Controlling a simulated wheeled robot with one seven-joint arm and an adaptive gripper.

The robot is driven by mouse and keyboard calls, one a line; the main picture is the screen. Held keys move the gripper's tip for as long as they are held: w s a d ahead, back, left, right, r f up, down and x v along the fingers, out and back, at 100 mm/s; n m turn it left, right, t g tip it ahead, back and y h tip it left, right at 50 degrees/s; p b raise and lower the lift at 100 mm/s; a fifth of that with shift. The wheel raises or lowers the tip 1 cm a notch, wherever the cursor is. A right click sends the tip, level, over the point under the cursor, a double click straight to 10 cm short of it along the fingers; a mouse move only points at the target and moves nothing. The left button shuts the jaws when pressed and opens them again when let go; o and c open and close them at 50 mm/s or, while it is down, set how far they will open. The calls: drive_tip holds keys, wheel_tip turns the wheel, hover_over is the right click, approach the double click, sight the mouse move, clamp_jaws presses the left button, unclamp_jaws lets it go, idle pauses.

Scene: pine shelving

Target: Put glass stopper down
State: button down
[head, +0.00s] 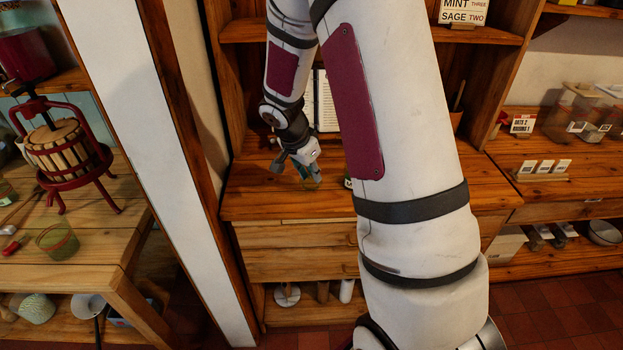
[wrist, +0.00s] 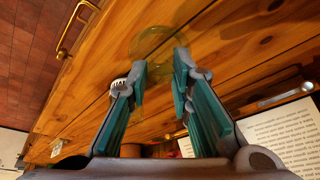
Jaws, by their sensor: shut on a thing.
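My gripper (wrist: 161,62) is shut on the glass stopper (wrist: 156,40), a clear, yellowish rounded piece between and just beyond the fingertips in the wrist view. In the head view my gripper (head: 306,177) is over the wooden counter (head: 255,194) of the middle shelving unit. The stopper shows there only as a small greenish glint at the fingertips. In the wrist view the wood grain shows through the stopper. I cannot tell whether it touches the counter.
An open book (head: 327,103) stands at the back of the counter; its printed page (wrist: 275,140) also shows in the wrist view. A brass handle (wrist: 76,28) is on the drawer front. A white post (head: 155,160) is to the left. The counter's front left is clear.

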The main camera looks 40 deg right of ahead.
sight(310, 181)
drive_tip(key=shift+w+d, duration=0.15)
drive_tip(key=shift+w, duration=0.15)
drive_tip(key=shift+w+f, duration=0.1)
drive_tip(key=shift+f, duration=0.15)
drive_tip(key=shift+f+p, duration=0.3)
drive_tip(key=shift+f, duration=1.25)
drive_tip(key=shift+f, duration=0.15)
drive_tip(key=c, duration=1.4)
unclamp_jaws()
